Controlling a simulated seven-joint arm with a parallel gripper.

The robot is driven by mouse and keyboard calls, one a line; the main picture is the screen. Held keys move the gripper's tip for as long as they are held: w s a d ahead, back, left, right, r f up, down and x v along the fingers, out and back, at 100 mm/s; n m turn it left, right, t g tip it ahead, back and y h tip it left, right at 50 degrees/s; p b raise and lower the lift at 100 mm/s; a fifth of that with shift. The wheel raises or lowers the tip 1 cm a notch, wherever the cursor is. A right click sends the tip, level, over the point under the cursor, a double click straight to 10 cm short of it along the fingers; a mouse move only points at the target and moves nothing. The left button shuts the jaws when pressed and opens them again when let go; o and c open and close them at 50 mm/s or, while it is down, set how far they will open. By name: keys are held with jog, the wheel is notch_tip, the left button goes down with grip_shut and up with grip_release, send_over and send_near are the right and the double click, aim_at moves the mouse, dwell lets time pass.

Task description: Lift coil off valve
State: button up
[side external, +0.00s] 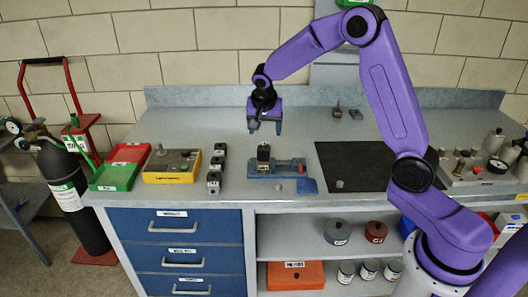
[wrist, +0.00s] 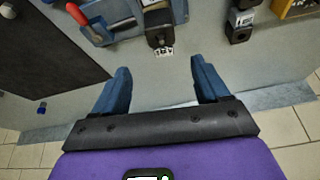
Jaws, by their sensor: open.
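The coil (side external: 263,152) is a small dark block standing upright on a blue vise-like fixture (side external: 290,168) on the bench. In the wrist view the coil (wrist: 159,26) shows beyond the fingertips, with a white printed label at its near end. The valve under it cannot be made out clearly. My gripper (side external: 265,129) points down above the coil, apart from it. In the wrist view my gripper (wrist: 160,68) has its two blue fingers spread wide with nothing between them.
Several similar dark blocks (side external: 217,164) stand in a row left of the fixture. Farther left are a yellow box (side external: 158,178), a green bin (side external: 116,176) and a red bin (side external: 129,152). A black mat (side external: 352,160) lies right of the fixture. The bench behind is mostly clear.

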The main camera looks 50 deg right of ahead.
aim_at(264, 146)
jog(key=x, duration=0.4)
jog(key=shift+d+f, duration=0.1)
jog(key=shift+f, duration=0.15)
jog(key=shift+a+x, duration=0.1)
jog(key=shift+x, duration=1.25)
jog(key=shift+a+x, duration=0.15)
jog(key=shift+x, duration=1.2)
jog(key=shift+w, duration=0.1)
jog(key=c, duration=1.2)
